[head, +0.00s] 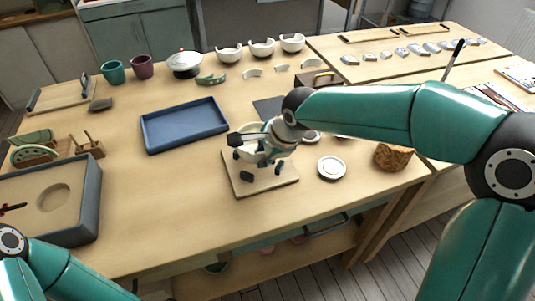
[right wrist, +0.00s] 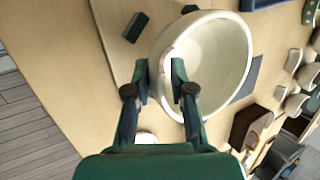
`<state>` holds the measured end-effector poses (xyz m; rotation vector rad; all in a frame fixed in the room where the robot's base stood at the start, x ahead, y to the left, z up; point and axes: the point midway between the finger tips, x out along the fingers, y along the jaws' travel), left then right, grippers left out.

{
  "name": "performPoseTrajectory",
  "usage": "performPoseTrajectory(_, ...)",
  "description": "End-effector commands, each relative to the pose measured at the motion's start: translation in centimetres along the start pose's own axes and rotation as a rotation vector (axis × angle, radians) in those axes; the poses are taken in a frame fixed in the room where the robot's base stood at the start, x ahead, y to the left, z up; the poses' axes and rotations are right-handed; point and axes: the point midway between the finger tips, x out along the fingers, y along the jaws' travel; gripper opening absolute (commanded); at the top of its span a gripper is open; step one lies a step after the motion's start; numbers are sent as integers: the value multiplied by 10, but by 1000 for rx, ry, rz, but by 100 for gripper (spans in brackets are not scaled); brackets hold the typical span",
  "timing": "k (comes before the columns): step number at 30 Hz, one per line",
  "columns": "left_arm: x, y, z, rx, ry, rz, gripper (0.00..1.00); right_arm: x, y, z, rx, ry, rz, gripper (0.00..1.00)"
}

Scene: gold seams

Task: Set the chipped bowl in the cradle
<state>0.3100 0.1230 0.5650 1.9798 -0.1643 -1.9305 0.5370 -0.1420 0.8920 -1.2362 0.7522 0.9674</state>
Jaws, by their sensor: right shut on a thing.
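The cream chipped bowl (head: 248,155) is in my right gripper (head: 268,152), over the cradle. In the right wrist view the bowl (right wrist: 220,58) is tilted in the picture, and the fingers (right wrist: 167,85) are shut on its rim and wall. The cradle (head: 280,182) is a square wooden board with dark blue pads; in the head view, pads show in front of the bowl, and one pad shows beside it in the right wrist view. I cannot tell whether the bowl touches the pads. The arm hides part of the bowl. My left gripper is not in view.
Several white bowls and a lidded pot (head: 184,64) stand at the back. Bare table lies in front of the blue tray.

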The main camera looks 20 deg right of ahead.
Motion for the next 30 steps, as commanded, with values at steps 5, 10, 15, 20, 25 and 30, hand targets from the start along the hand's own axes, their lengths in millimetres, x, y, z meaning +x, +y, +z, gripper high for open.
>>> performPoseTrajectory(5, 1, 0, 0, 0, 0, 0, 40, 0, 0, 0, 0, 0, -2, 0)
performPoseTrajectory(10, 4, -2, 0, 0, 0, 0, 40, 2, 1, -1, 0, 0, -2, 0)
performPoseTrajectory(15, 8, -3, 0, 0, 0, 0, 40, 5, 2, -1, 0, 0, -2, 0)
performPoseTrajectory(20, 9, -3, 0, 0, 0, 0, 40, 5, 2, -1, 0, 0, -2, 0)
performPoseTrajectory(25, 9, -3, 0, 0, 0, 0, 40, 5, 2, -1, 0, 0, -2, 0)
performPoseTrajectory(30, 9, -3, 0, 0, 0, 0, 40, 5, 2, -1, 0, 0, -2, 0)
